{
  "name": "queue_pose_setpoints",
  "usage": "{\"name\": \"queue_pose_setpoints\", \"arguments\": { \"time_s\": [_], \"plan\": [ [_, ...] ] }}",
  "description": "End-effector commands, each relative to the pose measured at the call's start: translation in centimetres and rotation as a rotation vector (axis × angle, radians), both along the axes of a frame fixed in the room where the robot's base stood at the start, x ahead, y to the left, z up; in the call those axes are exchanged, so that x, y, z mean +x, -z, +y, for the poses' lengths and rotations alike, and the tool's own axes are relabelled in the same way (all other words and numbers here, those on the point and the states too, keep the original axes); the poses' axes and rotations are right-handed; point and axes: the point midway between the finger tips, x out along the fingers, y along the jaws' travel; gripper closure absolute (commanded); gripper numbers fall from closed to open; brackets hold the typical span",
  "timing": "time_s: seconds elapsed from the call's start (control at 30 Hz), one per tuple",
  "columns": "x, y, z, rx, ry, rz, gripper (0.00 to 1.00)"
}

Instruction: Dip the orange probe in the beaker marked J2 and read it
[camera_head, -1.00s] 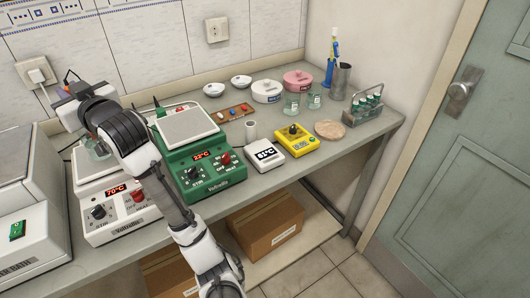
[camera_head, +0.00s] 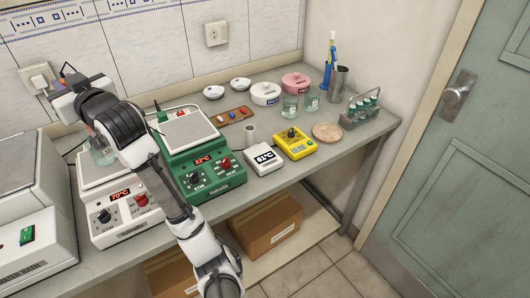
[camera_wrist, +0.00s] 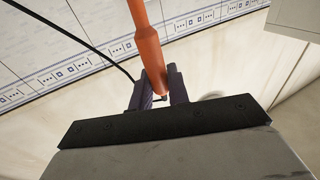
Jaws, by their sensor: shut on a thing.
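My gripper (camera_wrist: 160,88) is shut on the orange probe (camera_wrist: 149,50), with a dark cable running off to the upper left in the wrist view. In the head view my gripper (camera_head: 66,100) is over the far left of the bench, above the white hotplate (camera_head: 122,200). A glass beaker (camera_head: 103,156) stands on that hotplate, partly hidden by my arm. Its mark cannot be read, and the probe's tip is hidden, so I cannot tell whether it is in the liquid. The white meter (camera_head: 264,158) shows a reading that looks like 61°C.
A yellow device (camera_head: 295,143), a cork mat (camera_head: 327,132), small beakers (camera_head: 290,107) and a vial rack (camera_head: 361,112) are further right. A white bath (camera_head: 30,190) is at the left edge.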

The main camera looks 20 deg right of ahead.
Motion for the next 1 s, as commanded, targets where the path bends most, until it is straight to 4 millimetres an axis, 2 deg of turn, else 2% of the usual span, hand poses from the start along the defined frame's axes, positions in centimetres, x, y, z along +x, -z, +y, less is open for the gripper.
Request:
{"name": "queue_pose_setpoints", "arguments": {
  "time_s": [0.8,1.0],
  "plan": [
    [0.0,-5.2,0.0,0.001,0.0,-0.001,1.0],
    [0.0,-5.7,0.0,0.0,0.0,0.0,1.0]
  ]
}}
